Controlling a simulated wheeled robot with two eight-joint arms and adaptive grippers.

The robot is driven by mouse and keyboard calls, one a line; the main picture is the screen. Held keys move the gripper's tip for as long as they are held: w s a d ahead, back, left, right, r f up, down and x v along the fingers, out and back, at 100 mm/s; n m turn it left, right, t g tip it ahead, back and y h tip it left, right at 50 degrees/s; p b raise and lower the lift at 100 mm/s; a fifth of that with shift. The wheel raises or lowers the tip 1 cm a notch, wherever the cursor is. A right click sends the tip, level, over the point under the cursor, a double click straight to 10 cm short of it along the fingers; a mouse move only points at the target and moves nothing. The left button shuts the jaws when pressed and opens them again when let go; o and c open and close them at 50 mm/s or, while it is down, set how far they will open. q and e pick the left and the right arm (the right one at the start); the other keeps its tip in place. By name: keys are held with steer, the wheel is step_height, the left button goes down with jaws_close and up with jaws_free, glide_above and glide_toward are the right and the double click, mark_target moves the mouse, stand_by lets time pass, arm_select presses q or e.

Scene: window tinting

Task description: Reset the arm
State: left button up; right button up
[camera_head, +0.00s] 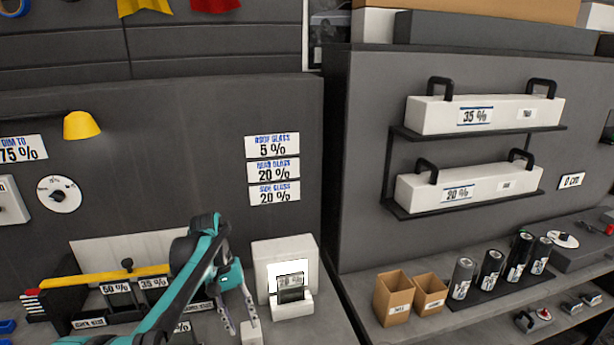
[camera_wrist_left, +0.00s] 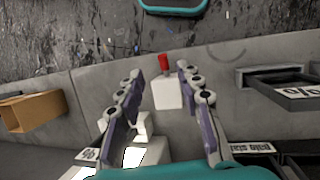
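My left arm is teal and reaches in from the left in the head view. Its left gripper (camera_head: 240,318) points down over the counter, with its fingers spread. In the left wrist view the left gripper (camera_wrist_left: 161,75) is open, with nothing clasped between its fingers. A small white block (camera_wrist_left: 168,92) with a red top (camera_wrist_left: 164,63) shows in the gap between the fingers. I cannot tell how far below the fingers it is. My right gripper is in neither view.
A white device (camera_head: 285,255) with a lit screen stands just right of the left gripper. A yellow-edged rack (camera_head: 105,278) with percent labels is to the left. Brown boxes (camera_head: 392,298) and dark cans (camera_head: 490,268) stand on the right bench. Wall shelves hold white cases (camera_head: 485,113).

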arm_select(q)
steer(key=s+m+t+y, duration=0.3)
steer(key=s+t, duration=0.6)
steer(key=s, duration=0.9)
steer(key=shift+s+a+f+t, duration=0.15)
steer(key=shift+s+f+t, duration=0.25)
steer(key=shift+f, duration=0.05)
